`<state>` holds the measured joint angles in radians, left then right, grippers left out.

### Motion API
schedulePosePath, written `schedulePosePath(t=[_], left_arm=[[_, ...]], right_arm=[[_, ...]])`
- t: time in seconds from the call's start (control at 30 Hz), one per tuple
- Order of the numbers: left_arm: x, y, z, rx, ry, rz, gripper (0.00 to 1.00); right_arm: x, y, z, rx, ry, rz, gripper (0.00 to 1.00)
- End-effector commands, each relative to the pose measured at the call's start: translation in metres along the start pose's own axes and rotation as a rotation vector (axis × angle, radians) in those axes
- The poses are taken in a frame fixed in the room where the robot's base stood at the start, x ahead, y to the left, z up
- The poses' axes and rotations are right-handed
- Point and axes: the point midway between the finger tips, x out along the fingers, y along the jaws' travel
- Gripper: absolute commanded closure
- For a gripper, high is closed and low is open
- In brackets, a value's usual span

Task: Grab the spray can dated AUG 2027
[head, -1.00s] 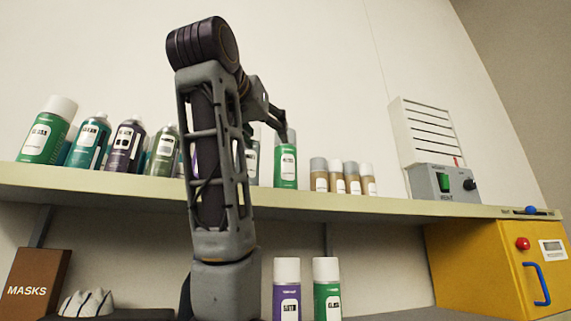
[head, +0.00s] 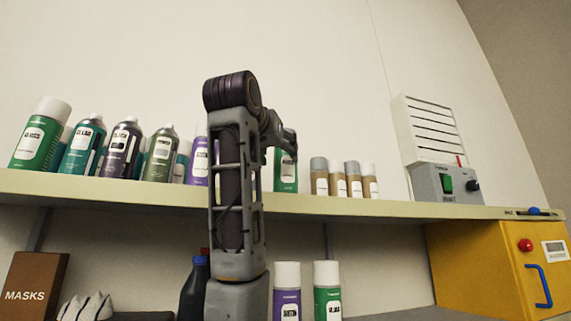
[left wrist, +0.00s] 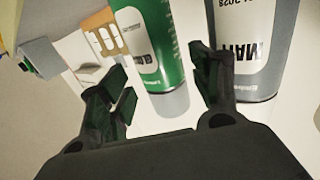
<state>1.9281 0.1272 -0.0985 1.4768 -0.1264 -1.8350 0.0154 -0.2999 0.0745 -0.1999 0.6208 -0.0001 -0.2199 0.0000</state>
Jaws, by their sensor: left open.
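Several spray cans stand on the shelf (head: 400,208), among them a green one (head: 32,142) at the far left and a purple one (head: 199,165) beside my arm. I cannot read an AUG 2027 date on any of them. My left gripper (left wrist: 160,78) is open, its fingers on either side of a green can (left wrist: 158,45) that appears upside down in the left wrist view. In the head view this green can (head: 286,174) is partly behind my gripper. A grey can (left wrist: 245,60) marked MATT, with a date ending 2028, stands outside the right finger. My right gripper is not in view.
Several small tan-and-white cans (head: 338,181) and a grey switch box (head: 446,184) stand farther right on the shelf. Below are a purple can (head: 287,292), a green can (head: 327,292), a dark bottle (head: 192,292), a MASKS box (head: 35,282) and a yellow cabinet (head: 480,270).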

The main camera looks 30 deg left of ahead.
Motion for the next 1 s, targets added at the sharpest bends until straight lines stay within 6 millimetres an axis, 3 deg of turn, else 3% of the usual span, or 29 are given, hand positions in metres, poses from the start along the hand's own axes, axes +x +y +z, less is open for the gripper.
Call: schedulePosePath(t=[0.47,1.0], left_arm=[[0.005,0.000,-0.001,0.000,-0.002,0.000,0.37],[0.045,0.002,-0.007,0.001,-0.003,0.001,0.37]], right_arm=[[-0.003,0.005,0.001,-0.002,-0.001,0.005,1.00],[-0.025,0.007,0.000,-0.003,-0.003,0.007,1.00]])
